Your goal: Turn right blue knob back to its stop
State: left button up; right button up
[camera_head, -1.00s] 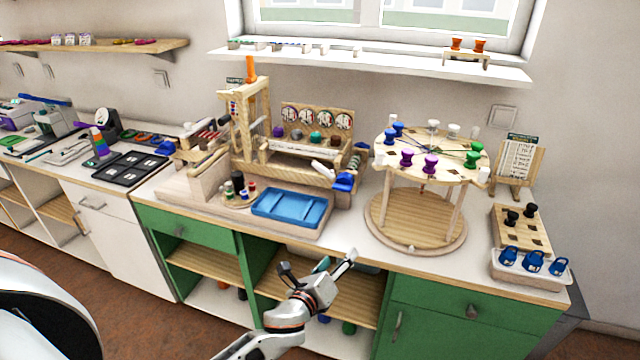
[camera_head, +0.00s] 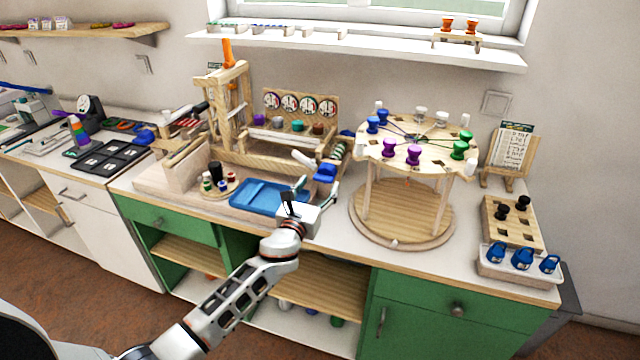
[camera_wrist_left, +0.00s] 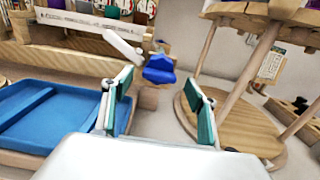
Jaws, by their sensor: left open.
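In the left wrist view the blue knob (camera_wrist_left: 159,70) shows ahead, between and beyond my fingertips. My left gripper (camera_head: 317,188) is open and empty, just in front of the knob, above the counter's front edge. Its two teal-padded fingers (camera_wrist_left: 158,92) stand apart with a gap to the knob. I cannot tell the knob's turn angle against its stop. My right gripper is not in view.
A blue tray (camera_head: 262,196) lies left of the gripper. A round wooden stand (camera_head: 400,212) with colored spools on top stands close on the right. A white bin of blue padlock-like pieces (camera_head: 520,268) is at the far right. A narrow strip of counter is clear between tray and stand.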

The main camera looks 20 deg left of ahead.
pick_arm(q)
jog(key=shift+w, duration=1.2)
jog(key=c, duration=1.1)
